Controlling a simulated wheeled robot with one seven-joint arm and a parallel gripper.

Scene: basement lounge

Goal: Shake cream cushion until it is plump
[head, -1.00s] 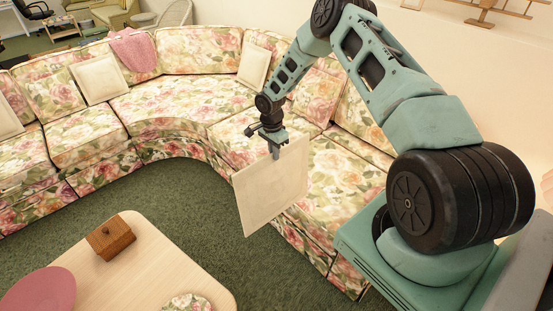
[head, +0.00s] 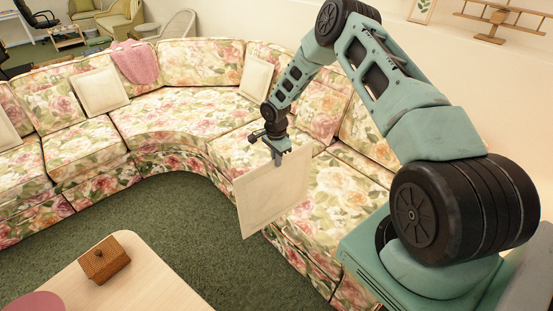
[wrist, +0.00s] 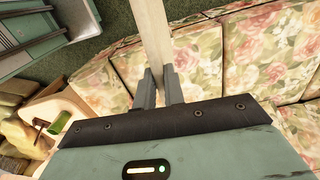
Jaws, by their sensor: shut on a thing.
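The cream cushion (head: 272,197) hangs below my gripper (head: 278,160) in the head view, flat face toward the camera and a little tilted. My gripper is shut on its top edge. The cushion is in front of the sofa seat and over the green carpet; whether it touches the sofa I cannot tell. In the wrist view the cushion (wrist: 154,40) shows edge-on as a pale strip between the two fingers (wrist: 160,88).
The curved floral sofa (head: 165,108) runs behind, with other cream cushions (head: 102,91) (head: 256,77) and a pink throw (head: 135,62) on it. A wooden table (head: 150,280) with a brown box (head: 104,260) stands at front left. Green carpet (head: 185,215) between is clear.

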